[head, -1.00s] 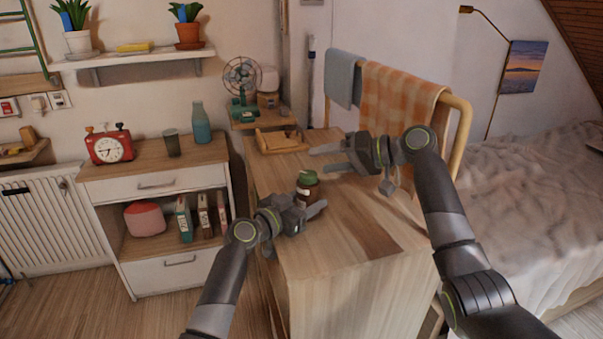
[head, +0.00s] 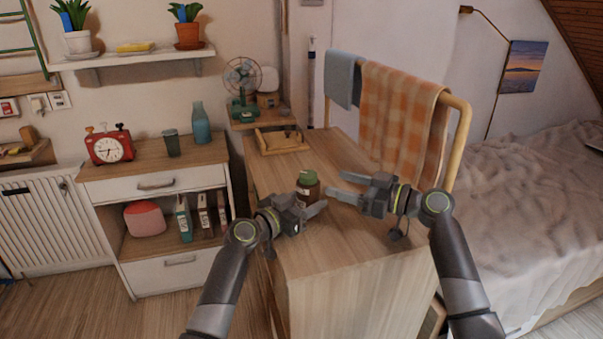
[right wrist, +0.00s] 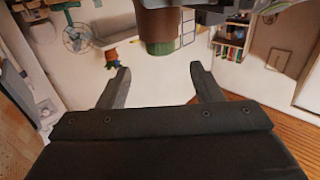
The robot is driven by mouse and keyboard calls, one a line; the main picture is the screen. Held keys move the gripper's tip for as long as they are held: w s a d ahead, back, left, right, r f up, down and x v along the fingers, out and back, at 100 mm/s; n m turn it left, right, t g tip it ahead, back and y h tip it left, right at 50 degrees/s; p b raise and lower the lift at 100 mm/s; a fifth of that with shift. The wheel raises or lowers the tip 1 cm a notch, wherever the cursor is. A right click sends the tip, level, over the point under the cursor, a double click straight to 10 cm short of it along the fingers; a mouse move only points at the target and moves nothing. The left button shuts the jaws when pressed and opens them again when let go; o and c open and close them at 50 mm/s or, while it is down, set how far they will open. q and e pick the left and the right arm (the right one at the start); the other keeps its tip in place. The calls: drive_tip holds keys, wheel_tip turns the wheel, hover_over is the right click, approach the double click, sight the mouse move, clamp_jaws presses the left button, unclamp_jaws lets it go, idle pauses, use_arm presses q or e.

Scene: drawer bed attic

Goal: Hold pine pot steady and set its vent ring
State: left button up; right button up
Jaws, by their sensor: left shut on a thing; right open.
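The pine pot is a small brown jar (head: 309,194) with a green top (head: 308,178), upright on the wooden cabinet top. My left gripper (head: 311,204) is shut on its body from the near left; the fingers partly hide the jar. My right gripper (head: 338,186) is open and empty just right of the pot, fingers pointing at it, apart from it. In the right wrist view the picture is upside down: the brown jar (right wrist: 158,22) and green top (right wrist: 160,47) show beyond the open fingers (right wrist: 160,72). I cannot make out the vent ring separately.
A wooden tray (head: 283,149) lies at the cabinet's back left, with a fan (head: 241,80) on a stand beyond. A chair-like rail with an orange checked cloth (head: 400,105) rises at the right. The cabinet top (head: 345,235) is clear in front.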

sight(301, 173)
drive_tip(key=x, duration=1.1)
drive_tip(key=shift+s, duration=0.1)
drive_tip(key=c, duration=1)
drive_tip(key=shift+g, duration=0.4)
drive_tip(key=shift+s+n+g+y, duration=0.15)
drive_tip(key=shift+n+g+y, duration=0.65)
drive_tip(key=shift+n+g, duration=1.25)
drive_tip(key=shift+f+g, duration=0.1)
drive_tip(key=shift+g, duration=0.25)
drive_tip(key=shift+s+g, duration=0.1)
drive_tip(key=shift+g, duration=0.3)
